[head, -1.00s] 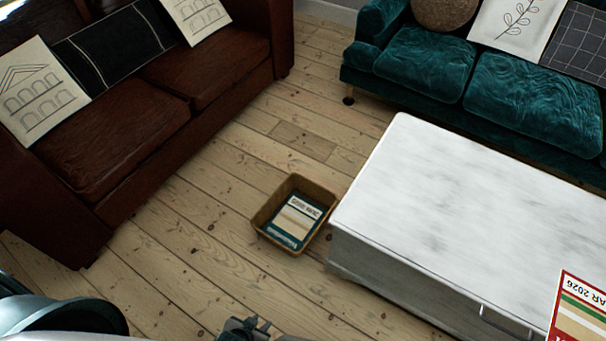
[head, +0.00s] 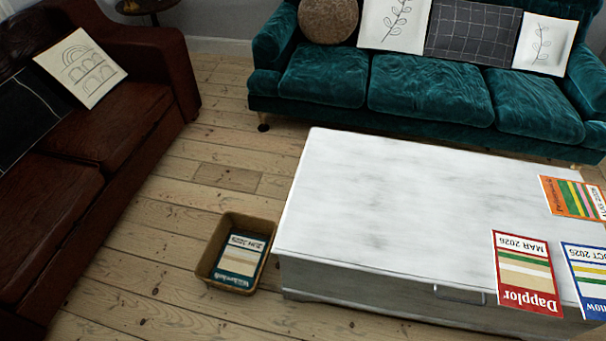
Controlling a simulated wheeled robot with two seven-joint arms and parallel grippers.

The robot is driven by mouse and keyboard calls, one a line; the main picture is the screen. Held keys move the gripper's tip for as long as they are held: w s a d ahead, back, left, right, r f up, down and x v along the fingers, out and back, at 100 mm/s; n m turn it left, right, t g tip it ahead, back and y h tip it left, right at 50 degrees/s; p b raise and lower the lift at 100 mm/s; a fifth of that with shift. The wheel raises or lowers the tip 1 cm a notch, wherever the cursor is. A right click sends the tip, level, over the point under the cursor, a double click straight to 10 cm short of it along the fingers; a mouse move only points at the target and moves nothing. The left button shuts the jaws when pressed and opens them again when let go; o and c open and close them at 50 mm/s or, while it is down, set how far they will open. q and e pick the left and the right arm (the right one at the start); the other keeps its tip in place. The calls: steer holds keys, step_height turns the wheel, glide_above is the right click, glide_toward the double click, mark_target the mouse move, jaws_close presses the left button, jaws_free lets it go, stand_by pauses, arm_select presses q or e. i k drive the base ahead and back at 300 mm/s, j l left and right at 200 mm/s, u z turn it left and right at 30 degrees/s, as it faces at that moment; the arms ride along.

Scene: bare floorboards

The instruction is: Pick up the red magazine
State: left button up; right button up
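The red magazine (head: 525,272) lies flat on the white marble-topped coffee table (head: 390,200), near its front edge at the right. Its title reads "Dapplor" and its date "MAR 2026", both upside down in the head view. Its lower end is close to the table's front edge. Neither of my grippers shows in the head view now.
A blue magazine (head: 588,278) lies just right of the red one, and an orange magazine (head: 575,198) lies behind. A basket (head: 262,273) holding a teal magazine (head: 240,256) stands on the floor left of the table. Brown (head: 120,150) and teal (head: 425,90) sofas flank it.

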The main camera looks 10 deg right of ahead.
mark_target(525, 280)
steer(key=z, duration=2.05)
